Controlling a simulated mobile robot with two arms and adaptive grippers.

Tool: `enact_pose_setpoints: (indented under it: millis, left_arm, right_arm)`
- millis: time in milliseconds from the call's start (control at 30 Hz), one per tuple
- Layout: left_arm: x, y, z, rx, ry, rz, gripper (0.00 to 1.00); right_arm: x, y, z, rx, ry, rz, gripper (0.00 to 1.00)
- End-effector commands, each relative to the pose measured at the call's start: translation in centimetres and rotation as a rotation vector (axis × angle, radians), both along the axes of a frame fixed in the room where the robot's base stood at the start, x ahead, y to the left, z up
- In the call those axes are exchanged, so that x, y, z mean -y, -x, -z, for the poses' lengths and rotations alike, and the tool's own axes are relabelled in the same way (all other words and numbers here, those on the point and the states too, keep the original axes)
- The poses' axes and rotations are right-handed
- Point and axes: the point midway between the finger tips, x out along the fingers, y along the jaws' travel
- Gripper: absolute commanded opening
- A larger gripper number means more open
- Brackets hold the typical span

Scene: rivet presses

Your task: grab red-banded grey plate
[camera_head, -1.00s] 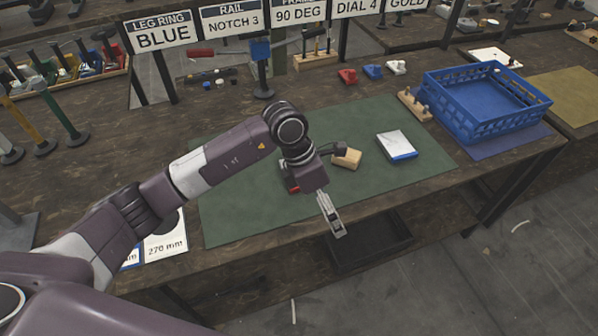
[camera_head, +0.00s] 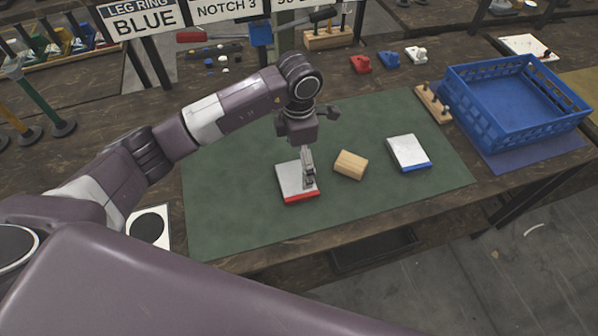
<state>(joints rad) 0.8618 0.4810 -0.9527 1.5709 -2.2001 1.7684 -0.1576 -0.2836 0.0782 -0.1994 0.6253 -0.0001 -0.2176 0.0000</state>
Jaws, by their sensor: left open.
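The red-banded grey plate (camera_head: 290,183) lies flat on the green mat (camera_head: 240,220), its red band along the near edge. My left gripper (camera_head: 309,184) points down over the right part of this plate and hides some of it. It is open; I cannot tell whether its fingertips touch the plate. A similar grey plate with a blue band (camera_head: 407,151) lies farther right on the mat. My right gripper is not in view.
A wooden block (camera_head: 350,165) lies on the mat just right of my left gripper. A blue crate (camera_head: 515,105) stands at the right, with a wooden peg rack (camera_head: 433,104) beside it. Red, blue and white small parts (camera_head: 389,59) sit behind the mat. The mat's front is clear.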

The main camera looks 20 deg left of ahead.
Motion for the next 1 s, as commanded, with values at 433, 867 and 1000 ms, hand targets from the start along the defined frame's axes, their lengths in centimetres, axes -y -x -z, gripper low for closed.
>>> enact_pose_setpoints:
  millis: [433, 867, 1000]
  left_arm:
    - [-0.3, 0.5, 5.6, -0.002, 0.001, 0.0, 1.0]
    - [-0.3, 0.5, 6.1, 0.001, 0.002, 0.002, 0.85]
    - [-0.3, 0.5, 6.1, 0.001, 0.002, 0.002, 0.69]
  right_arm:
    - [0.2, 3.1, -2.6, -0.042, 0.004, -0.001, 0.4]
    - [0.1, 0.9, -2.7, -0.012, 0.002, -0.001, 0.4]
    - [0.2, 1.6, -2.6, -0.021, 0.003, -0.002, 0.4]
